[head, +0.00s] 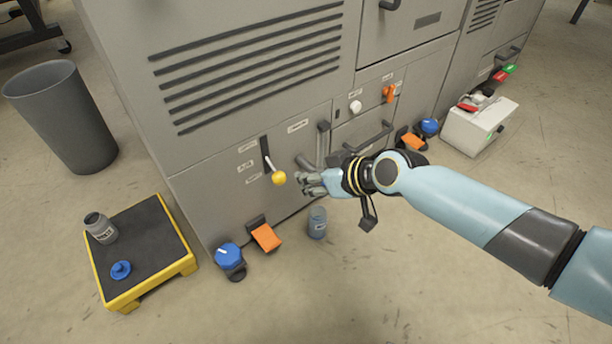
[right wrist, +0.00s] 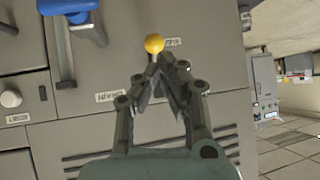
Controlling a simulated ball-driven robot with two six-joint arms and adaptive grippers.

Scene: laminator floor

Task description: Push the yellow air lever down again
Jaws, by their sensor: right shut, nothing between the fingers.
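The yellow air lever (head: 279,178) is a yellow ball on a pale rod. The rod comes out of a dark upright slot in the grey cabinet front and slants down and to the right. My right gripper (head: 301,184) is shut and empty, just right of the ball in the head view. In the right wrist view the yellow ball (right wrist: 154,43) shows just beyond the tips of my right gripper (right wrist: 165,68). I cannot tell whether they touch. My left gripper is not in view.
On the floor below are a blue knob (head: 228,256), an orange pedal (head: 266,237) and a small jar (head: 317,223). A yellow-edged step (head: 150,245) stands at left, a grey bin (head: 62,115) behind it. Front floor is clear.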

